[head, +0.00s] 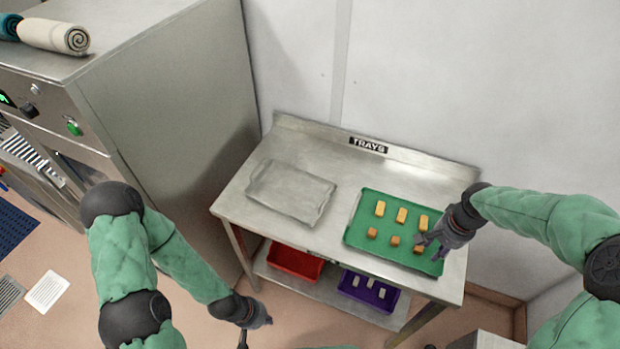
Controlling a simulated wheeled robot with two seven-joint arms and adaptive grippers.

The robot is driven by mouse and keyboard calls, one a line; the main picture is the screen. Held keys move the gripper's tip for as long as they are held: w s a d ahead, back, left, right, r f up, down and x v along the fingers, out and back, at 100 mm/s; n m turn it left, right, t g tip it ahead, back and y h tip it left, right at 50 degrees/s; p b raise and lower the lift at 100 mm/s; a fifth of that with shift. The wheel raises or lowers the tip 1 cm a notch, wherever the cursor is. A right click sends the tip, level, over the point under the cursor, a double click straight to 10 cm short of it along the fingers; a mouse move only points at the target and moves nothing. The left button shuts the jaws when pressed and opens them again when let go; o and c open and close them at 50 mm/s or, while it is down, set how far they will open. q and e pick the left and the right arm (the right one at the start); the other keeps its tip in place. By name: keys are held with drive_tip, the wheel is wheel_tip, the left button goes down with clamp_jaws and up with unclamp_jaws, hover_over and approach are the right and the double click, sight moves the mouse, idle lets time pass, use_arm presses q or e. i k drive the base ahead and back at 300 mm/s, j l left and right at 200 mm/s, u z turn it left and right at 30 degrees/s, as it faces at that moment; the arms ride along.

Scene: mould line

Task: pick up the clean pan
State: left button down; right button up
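An empty grey metal pan (290,192) lies flat on the left half of the steel table. A second pan with a green lining (385,208) lies to its right and holds two rows of small yellow and brown blocks. My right gripper (428,243) is over the right part of the green-lined pan, close to the blocks; I cannot tell whether it touches anything or how far its fingers are apart. My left gripper (243,340) is low in front of the table's left side, away from both pans, with its fingers too small to judge.
The steel table (330,160) carries a TRAYS label (368,145) at the back. Its lower shelf holds a red bin (295,262) and a purple bin (370,291) with pale pieces. A tall steel cabinet (185,110) with rolled towels on top (55,36) stands left.

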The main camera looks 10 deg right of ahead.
sight(301, 196)
drive_tip(key=i+j+u, duration=0.15)
drive_tip(key=j+u, duration=0.2)
drive_tip(key=i+j+u, duration=0.15)
drive_tip(key=u, duration=0.15)
drive_tip(key=j, duration=0.05)
